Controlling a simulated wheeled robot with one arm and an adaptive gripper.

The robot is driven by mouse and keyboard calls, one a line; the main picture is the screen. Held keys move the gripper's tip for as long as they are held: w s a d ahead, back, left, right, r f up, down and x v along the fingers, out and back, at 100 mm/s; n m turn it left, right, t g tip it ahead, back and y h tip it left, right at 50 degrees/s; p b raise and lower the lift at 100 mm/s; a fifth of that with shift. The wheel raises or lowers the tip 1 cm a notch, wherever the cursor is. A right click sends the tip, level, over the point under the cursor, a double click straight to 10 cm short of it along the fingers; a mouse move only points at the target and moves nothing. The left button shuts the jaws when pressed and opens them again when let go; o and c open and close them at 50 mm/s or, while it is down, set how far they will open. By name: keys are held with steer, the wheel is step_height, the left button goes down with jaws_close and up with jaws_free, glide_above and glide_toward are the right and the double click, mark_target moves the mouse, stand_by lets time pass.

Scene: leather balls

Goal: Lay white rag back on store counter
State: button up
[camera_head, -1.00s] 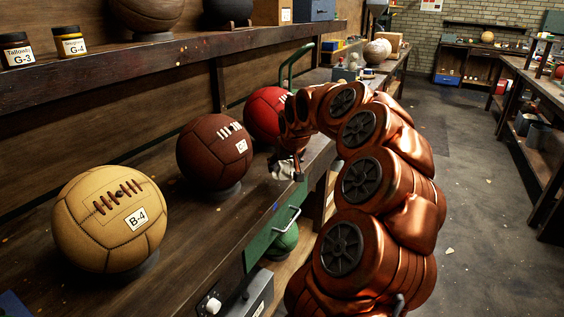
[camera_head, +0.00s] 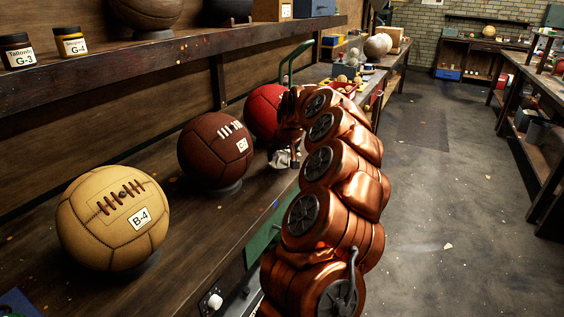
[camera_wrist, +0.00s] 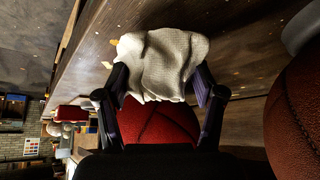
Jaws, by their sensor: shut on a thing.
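The white rag (camera_head: 282,160) is bunched in my gripper (camera_head: 293,152), low at the counter's front edge, just right of the brown ball. In the wrist view the rag (camera_wrist: 165,58) hangs crumpled between the two dark fingers of my gripper (camera_wrist: 162,88), which are shut on it. The wooden store counter (camera_head: 195,240) runs along the left, and its planks also fill the top of the wrist view (camera_wrist: 250,45). I cannot tell whether the rag touches the counter. My arm hides part of the counter edge.
On the counter stand a tan ball (camera_head: 114,218), a brown ball (camera_head: 214,153) and a red ball (camera_head: 265,112). The red ball is close to my gripper. A shelf (camera_head: 120,75) hangs above. The floor (camera_head: 430,220) on the right is open.

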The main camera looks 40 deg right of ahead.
mark_target(283, 160)
steer(key=shift+f, duration=1.4)
steer(key=shift+f, duration=0.2)
steer(key=o, duration=1)
steer(key=shift+r, duration=0.1)
steer(key=shift+o, duration=0.2)
steer(key=shift+r, duration=0.25)
steer(key=b+v, duration=0.1)
steer(key=v, duration=1.1)
